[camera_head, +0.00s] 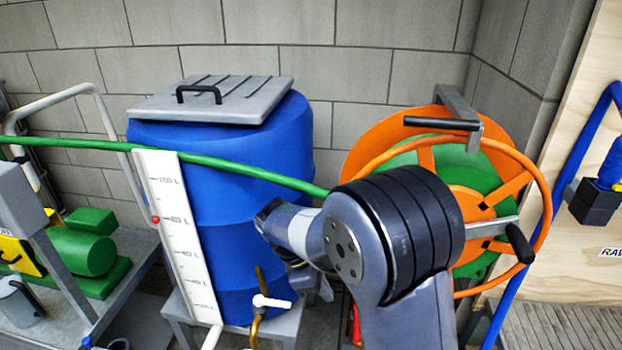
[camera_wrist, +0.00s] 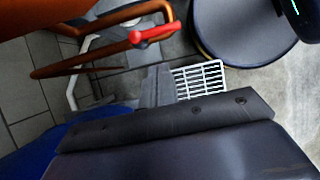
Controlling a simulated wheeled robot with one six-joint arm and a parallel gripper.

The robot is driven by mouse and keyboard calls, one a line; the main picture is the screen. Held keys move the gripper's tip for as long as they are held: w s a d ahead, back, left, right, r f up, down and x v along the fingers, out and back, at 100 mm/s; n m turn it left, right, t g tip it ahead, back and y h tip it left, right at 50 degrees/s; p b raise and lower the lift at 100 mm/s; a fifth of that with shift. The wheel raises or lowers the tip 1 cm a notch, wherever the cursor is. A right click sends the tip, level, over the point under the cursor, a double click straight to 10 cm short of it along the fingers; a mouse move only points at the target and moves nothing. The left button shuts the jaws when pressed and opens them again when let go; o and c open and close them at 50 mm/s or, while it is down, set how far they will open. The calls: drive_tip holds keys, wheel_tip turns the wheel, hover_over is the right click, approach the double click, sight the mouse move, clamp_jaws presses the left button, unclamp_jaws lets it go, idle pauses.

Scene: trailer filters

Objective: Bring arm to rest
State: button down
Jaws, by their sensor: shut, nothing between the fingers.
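My arm rises from the bottom right of the head view, in front of the hose reel, and bends left at a large dark joint. Its forearm end is beside the blue barrel (camera_head: 225,185), and my gripper is mostly hidden behind the arm there. In the wrist view my gripper (camera_wrist: 158,84) shows as grey fingers shut together beyond a dark bar. Nothing is held between them. They point over the floor, with a white drain grate (camera_wrist: 205,77) just to the right in the picture.
An orange and green hose reel (camera_head: 480,205) stands close behind my arm. A green hose (camera_head: 240,170) crosses in front of the barrel, and a white level scale (camera_head: 180,225) leans there. A green pump (camera_head: 85,250) is at left. The wrist view shows a red handle (camera_wrist: 155,33).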

drive_tip(key=shift+f, duration=0.15)
drive_tip(key=b+x, duration=0.2)
drive_tip(key=x, duration=0.9)
drive_tip(key=shift+a, duration=0.15)
drive_tip(key=shift+s+d, duration=0.2)
drive_tip(key=shift+s, duration=0.15)
